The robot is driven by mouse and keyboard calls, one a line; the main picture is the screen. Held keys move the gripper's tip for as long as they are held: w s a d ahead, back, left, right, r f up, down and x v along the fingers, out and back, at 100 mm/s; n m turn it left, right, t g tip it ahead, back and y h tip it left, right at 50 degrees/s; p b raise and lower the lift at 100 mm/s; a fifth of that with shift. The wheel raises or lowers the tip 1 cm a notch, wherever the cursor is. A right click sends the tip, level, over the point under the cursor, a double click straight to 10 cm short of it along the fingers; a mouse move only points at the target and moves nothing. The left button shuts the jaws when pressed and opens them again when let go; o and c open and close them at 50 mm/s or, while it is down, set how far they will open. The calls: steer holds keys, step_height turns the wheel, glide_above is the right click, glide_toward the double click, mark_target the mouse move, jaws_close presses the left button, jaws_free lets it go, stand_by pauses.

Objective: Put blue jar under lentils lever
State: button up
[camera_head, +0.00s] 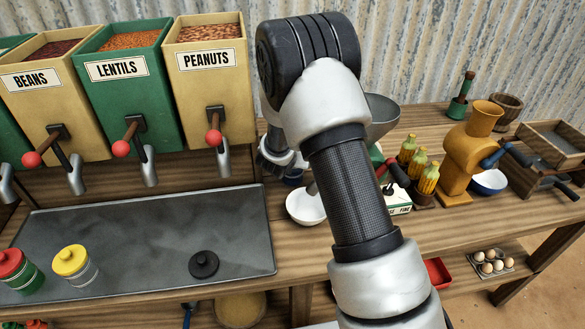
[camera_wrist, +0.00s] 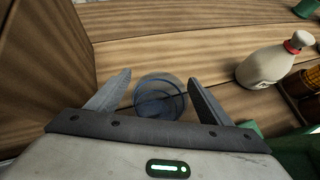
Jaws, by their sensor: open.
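The lentils bin (camera_head: 116,75) is green, with a lever (camera_head: 131,128) ending in a red knob and a metal spout (camera_head: 148,165) over the grey tray. In the wrist view, a round, see-through jar with a blue tint (camera_wrist: 160,97) stands on the wooden counter, between the two fingers of my gripper (camera_wrist: 158,92). The fingers are open, one on each side of it, with gaps visible.
The grey tray (camera_head: 110,240) holds yellow-lidded (camera_head: 75,264) and red-lidded (camera_head: 20,272) jars and a loose black lid (camera_head: 204,264). A white bowl (camera_head: 306,206) stands near my gripper. A white bottle (camera_wrist: 264,66) shows in the wrist view. The tray's middle is clear.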

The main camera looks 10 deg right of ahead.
steer(key=shift+w+d+f, duration=0.15)
steer(key=shift+w+f, duration=0.2)
steer(key=shift+w, duration=0.05)
steer(key=c, duration=1.3)
steer(key=shift+r, duration=0.15)
